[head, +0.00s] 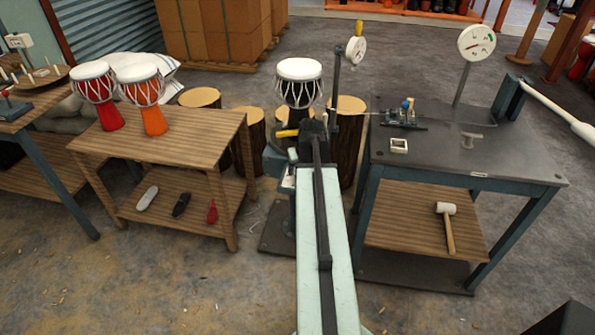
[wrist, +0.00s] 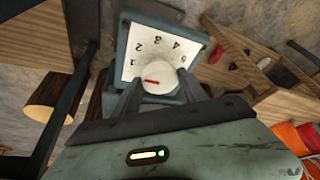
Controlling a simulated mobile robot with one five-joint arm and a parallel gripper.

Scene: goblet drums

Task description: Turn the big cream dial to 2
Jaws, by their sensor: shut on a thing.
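The cream dial (wrist: 168,90) is a round knob with a red pointer mark on a white plate (wrist: 143,70) printed with numbers from 1 to 5. The red mark points left, at about the 1; the 2 is just above that on the plate. My gripper (wrist: 160,86) has one dark finger on each side of the knob and is shut on it. In the head view my arm reaches forward to a teal stand (head: 280,165), and the dial is hidden there.
A drum (head: 299,72) stands behind my arm's end, with log stumps around it. A wooden table (head: 165,135) with two drums is at the left. A dark workbench (head: 450,160) with a small fixture and a mallet below is at the right.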

